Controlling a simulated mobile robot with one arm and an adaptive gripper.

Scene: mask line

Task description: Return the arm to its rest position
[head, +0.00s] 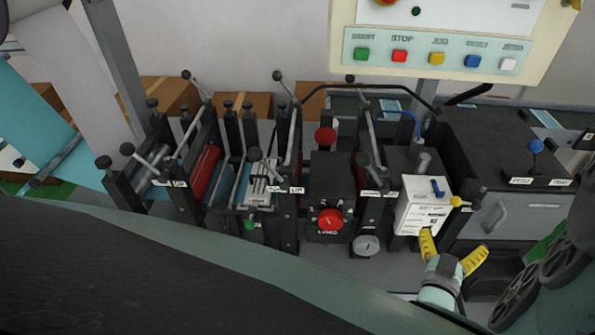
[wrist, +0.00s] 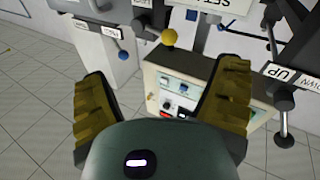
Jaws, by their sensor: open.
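My gripper (head: 450,256) has yellow fingers spread apart with nothing between them. In the head view it is at the lower right, in front of the white labelled box (head: 423,210) on the mask line. In the wrist view my gripper (wrist: 165,110) also shows open, with a finger on each side. Beyond the fingers is a cream panel (wrist: 160,85) with small knobs and a display. My arm spans the bottom of the head view and hides the floor there.
The mask line has dark posts, levers and a red knob (head: 330,219). A button panel (head: 440,55) hangs above. Tiled floor (wrist: 35,110) is clear at left in the wrist view.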

